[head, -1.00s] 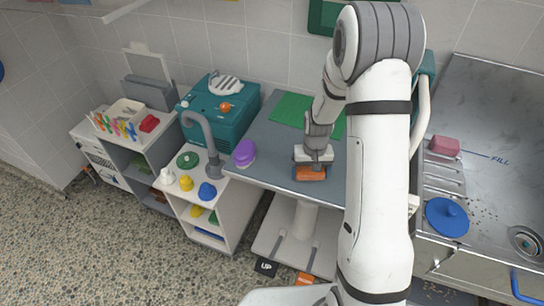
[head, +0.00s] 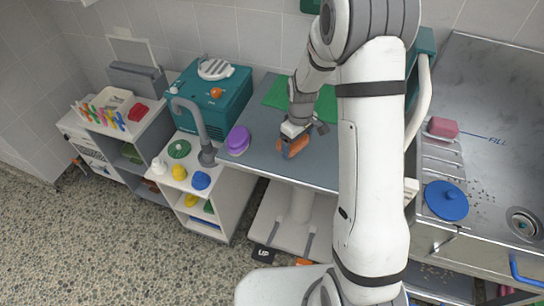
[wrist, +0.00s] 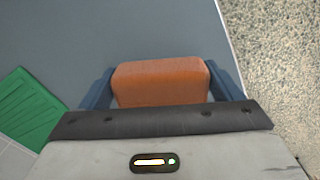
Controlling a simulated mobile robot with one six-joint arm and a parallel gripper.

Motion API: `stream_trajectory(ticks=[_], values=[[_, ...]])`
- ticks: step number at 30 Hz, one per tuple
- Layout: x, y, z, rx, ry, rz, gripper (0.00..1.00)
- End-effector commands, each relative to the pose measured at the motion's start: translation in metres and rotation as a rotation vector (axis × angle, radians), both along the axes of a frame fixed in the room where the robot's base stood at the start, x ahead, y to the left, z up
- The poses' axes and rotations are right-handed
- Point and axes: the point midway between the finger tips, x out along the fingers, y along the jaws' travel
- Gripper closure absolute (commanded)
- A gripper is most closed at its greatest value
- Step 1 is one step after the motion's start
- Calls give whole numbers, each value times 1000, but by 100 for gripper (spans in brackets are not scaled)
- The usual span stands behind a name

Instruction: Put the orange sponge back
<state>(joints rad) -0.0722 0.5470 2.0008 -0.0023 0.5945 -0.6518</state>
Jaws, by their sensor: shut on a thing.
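The orange sponge (head: 291,149) is held between the fingers of my gripper (head: 293,143), at the front part of the grey table (head: 250,158). In the wrist view the sponge (wrist: 160,82) fills the space between the two dark blue fingers, one on each side. In the head view the sponge looks tilted. I cannot tell for sure whether it touches the table top or hangs just above it.
A purple sponge-like object (head: 238,140) lies on the table to the left. A green mat (head: 318,103) lies at the back. A teal machine (head: 222,98) stands left. At right, a steel sink counter (head: 490,120) holds a pink block (head: 442,127) and a blue disc (head: 446,200).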

Motion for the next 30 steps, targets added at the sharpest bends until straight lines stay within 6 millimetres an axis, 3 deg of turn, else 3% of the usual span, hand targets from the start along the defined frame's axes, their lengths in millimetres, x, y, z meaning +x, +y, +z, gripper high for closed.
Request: stream_trajectory(ticks=[18,24,30], values=[[25,61,48,-5,-4,1517,33],[27,74,61,-5,-3,1867,33],[27,80,63,-3,0,2013,33]])
